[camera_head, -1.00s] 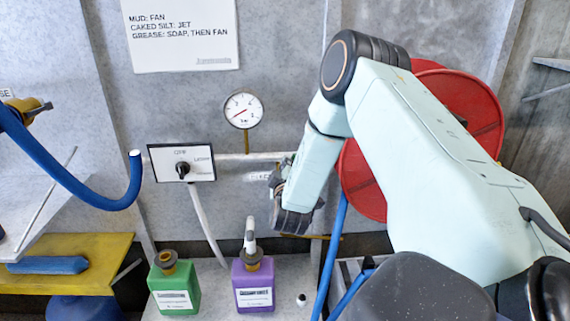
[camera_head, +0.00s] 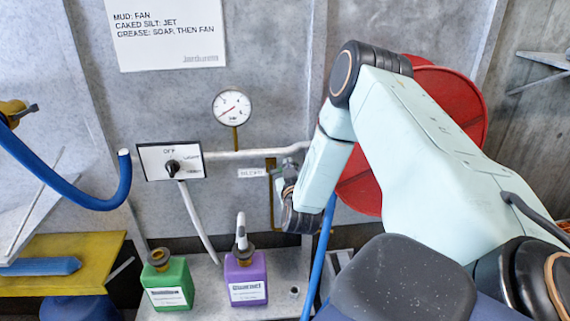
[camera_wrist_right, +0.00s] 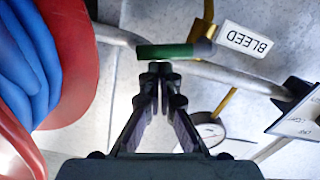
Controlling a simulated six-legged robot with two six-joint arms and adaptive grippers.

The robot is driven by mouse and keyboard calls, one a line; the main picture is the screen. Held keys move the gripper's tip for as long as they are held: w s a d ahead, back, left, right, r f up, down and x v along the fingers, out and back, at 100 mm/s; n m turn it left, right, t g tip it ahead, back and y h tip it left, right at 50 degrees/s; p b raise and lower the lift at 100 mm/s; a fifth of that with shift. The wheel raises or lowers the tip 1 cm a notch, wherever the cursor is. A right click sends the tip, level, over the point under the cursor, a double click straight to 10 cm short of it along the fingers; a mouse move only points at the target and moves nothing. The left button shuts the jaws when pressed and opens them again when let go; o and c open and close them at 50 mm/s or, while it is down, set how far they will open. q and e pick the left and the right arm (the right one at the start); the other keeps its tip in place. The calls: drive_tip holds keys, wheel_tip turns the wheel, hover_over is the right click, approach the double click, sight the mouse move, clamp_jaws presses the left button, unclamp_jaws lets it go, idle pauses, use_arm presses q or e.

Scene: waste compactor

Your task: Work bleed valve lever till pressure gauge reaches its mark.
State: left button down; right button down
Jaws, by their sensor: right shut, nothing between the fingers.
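The bleed valve lever shows in the right wrist view as a green handle (camera_wrist_right: 165,51) by the pipe, near the "BLEED" label (camera_wrist_right: 243,39). My right gripper (camera_wrist_right: 160,68) is shut and empty, its fingertips just below the handle in that view; I cannot tell whether they touch it. In the head view the right gripper (camera_head: 290,192) is beside the brass branch pipe, its tips hard to make out. The pressure gauge (camera_head: 232,107) is round and white with a red needle or mark; its reading is too small to tell. My left gripper is not in view.
A selector box (camera_head: 172,161) sits on the wall pipe, left of the gauge. Green (camera_head: 168,286) and purple (camera_head: 246,282) bottles stand on the shelf below. A red hose reel (camera_head: 440,110) is behind my right arm. A blue hose (camera_head: 75,195) hangs at left.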

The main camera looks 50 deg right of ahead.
drive_tip(key=shift+s+d+f+m, duration=0.15)
drive_tip(key=shift+f+m, duration=0.2)
drive_tip(key=shift+m, duration=0.1)
drive_tip(key=shift+s+d+f+m, duration=0.15)
drive_tip(key=shift+f+m, duration=0.15)
drive_tip(key=shift+m, duration=0.15)
drive_tip(key=shift+f, duration=0.15)
